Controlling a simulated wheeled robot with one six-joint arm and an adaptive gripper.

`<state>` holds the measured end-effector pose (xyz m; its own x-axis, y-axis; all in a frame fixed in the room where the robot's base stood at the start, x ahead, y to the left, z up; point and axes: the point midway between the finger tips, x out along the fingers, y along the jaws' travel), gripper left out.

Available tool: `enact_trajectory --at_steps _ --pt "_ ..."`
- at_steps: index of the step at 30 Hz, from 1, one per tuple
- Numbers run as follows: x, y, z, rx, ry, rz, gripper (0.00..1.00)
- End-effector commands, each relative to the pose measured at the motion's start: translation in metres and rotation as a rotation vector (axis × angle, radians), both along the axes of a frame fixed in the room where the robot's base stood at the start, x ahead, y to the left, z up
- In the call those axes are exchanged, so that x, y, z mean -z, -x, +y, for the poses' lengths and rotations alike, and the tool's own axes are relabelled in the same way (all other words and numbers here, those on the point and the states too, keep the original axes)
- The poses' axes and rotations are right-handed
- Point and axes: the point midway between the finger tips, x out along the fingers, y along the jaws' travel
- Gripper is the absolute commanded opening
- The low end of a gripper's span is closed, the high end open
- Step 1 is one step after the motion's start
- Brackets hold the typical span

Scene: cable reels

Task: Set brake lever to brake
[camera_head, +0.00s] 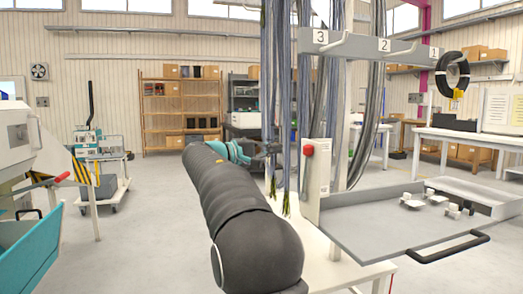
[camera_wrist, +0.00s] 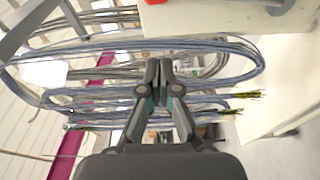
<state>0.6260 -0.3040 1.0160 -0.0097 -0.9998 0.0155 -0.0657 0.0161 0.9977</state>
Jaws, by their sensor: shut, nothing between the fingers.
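A red-tipped lever (camera_head: 55,180) sticks out from the machine at the left in the head view, beside a yellow and black striped plate. A red knob (camera_head: 309,150) sits on a white upright panel right of my arm. No label shows which is the brake lever. My gripper (camera_head: 268,149) is at the far end of my outstretched arm, close to the hanging cables and left of the panel. In the wrist view my gripper (camera_wrist: 159,68) is shut with its fingertips together and empty, in front of the cable loops. The red-tipped lever is well away from it.
Bundles of grey cables (camera_head: 279,90) hang from a numbered hook rail (camera_head: 372,46). A grey tray table (camera_head: 375,225) with small white parts stands at the right. A teal bin (camera_head: 25,245) is at the lower left.

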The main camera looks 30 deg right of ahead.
Motion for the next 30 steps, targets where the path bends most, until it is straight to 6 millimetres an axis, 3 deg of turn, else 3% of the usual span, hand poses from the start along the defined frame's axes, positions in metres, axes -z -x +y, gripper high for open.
enact_trajectory --at_steps 6,15,30 --pt "-0.002 0.005 -0.037 0.001 0.000 -0.002 0.00" --pt "0.001 0.035 -0.042 0.000 0.000 -0.001 0.00" --pt "0.002 0.040 -0.043 -0.001 0.000 -0.002 0.00"
